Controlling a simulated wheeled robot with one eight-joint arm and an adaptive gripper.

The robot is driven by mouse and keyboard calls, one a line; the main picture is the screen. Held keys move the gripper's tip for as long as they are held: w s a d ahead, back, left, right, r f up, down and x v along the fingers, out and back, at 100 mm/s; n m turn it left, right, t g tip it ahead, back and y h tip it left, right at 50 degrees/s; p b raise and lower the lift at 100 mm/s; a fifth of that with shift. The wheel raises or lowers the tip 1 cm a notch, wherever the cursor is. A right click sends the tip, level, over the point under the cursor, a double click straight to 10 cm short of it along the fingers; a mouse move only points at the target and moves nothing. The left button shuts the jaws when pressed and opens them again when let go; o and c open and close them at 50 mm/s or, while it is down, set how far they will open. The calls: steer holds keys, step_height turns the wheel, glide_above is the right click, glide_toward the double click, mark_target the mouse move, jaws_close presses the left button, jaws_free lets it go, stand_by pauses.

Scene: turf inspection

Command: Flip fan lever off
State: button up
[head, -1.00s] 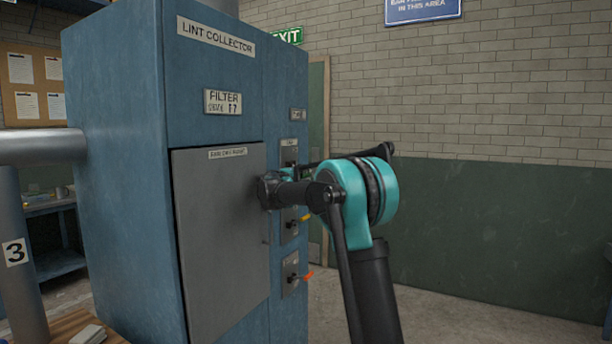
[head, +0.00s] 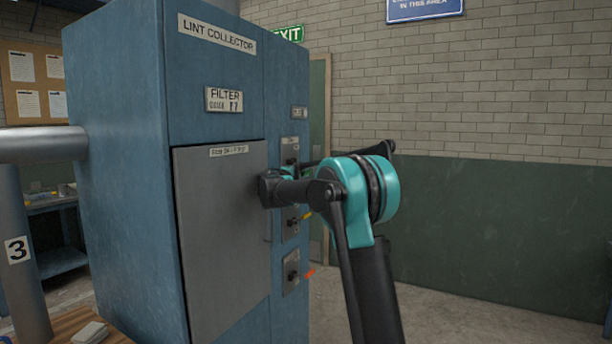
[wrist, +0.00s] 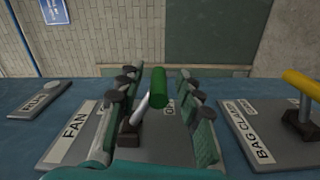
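The fan lever (wrist: 160,88) has a green grip on a metal stem and rises from a black pivot on a grey plate labelled FAN (wrist: 72,122). In the wrist view my gripper (wrist: 160,80) is open, with one finger to the left of the lever and one to the right. Gaps show between the green grip and both fingers, so neither appears to touch it. In the head view my arm covers most of the fan plate and the gripper.
A yellow lever (wrist: 302,84) on the BAG CLAMP plate (wrist: 262,142) stands to the right in the wrist view. An orange lever (head: 309,273) sits lowest on the blue lint collector cabinet (head: 125,190). A grey hinged door (head: 222,240) is beside the levers.

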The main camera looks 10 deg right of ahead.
steer(key=v, duration=1.2)
steer(key=shift+d, duration=0.1)
steer(key=s+d+f+m+g+y, duration=0.2)
steer(key=s+d+f+g, duration=0.2)
steer(key=s+d+f, duration=0.45)
steer(key=s+d+f+m+g+y, duration=0.1)
steer(key=s+d+f+m+g, duration=0.2)
steer(key=s+d+f, duration=0.6)
steer(key=s+a+f+m+g+y, duration=0.1)
steer(key=s+a+f+y, duration=0.2)
steer(key=s+f, duration=0.9)
steer(key=s+a+f+m+g+y, duration=0.2)
steer(key=s+a+f+y, duration=0.1)
steer(key=s+f, duration=1)
steer(key=s+y, duration=0.1)
steer(key=s, duration=0.2)
steer(key=shift+s+a+f+y, duration=0.3)
steer(key=shift+f, duration=0.05)
